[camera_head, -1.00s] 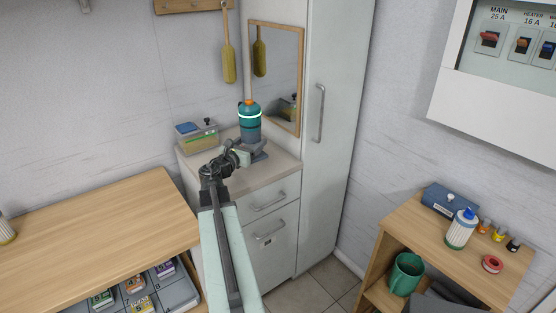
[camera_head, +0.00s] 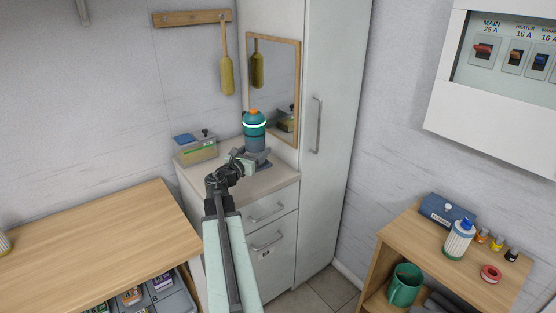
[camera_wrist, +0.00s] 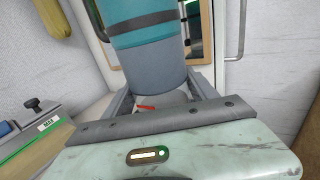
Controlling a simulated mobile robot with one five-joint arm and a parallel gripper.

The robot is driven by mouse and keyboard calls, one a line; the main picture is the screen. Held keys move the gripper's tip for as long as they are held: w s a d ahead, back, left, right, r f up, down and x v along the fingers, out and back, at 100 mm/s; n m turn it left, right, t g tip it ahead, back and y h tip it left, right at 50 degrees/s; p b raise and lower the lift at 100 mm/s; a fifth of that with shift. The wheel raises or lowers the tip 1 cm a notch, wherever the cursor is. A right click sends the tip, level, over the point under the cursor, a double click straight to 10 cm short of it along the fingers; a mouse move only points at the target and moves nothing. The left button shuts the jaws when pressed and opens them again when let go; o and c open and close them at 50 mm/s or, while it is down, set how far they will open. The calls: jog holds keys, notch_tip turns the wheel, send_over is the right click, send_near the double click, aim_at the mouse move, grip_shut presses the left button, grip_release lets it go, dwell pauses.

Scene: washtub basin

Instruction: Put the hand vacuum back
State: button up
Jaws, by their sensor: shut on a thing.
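The hand vacuum (camera_head: 255,126) is an upright teal and grey cylinder with a light band and an orange top. It is over the white cabinet's counter (camera_head: 270,183), in front of the mirror. My gripper (camera_head: 257,160) is shut on its lower grey part. In the wrist view the vacuum (camera_wrist: 150,65) rises between my two grey fingers (camera_wrist: 160,98). Its lower end is hidden by my gripper, so I cannot tell whether it touches the counter or a holder there.
A framed mirror (camera_head: 273,85) and a tall white cupboard (camera_head: 335,120) are behind and right. A wooden bench (camera_head: 100,235) is at left. A wooden shelf (camera_head: 408,236) with a bottle and mug is at right.

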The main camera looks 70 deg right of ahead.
jog(key=s+d, duration=0.1)
jog(key=d, duration=0.1)
jog(key=s+d, duration=0.2)
jog(key=d, duration=0.1)
jog(key=s+d, duration=0.2)
jog(key=d, duration=0.1)
jog(key=shift+s+d, duration=0.2)
notch_tip(320, 180, down, 4)
jog(key=b, duration=0.4)
jog(key=shift+a+r, duration=0.1)
jog(key=f+b, duration=0.3)
jog(key=shift+s+d+f, duration=0.1)
jog(key=shift+d+f, duration=0.2)
jog(key=shift+s+d+r, duration=0.1)
jog(key=shift+r, duration=0.1)
jog(key=shift+f, duration=0.2)
jog(key=o, duration=1.5)
jog(key=shift+o, duration=0.2)
jog(key=shift+r, duration=0.1)
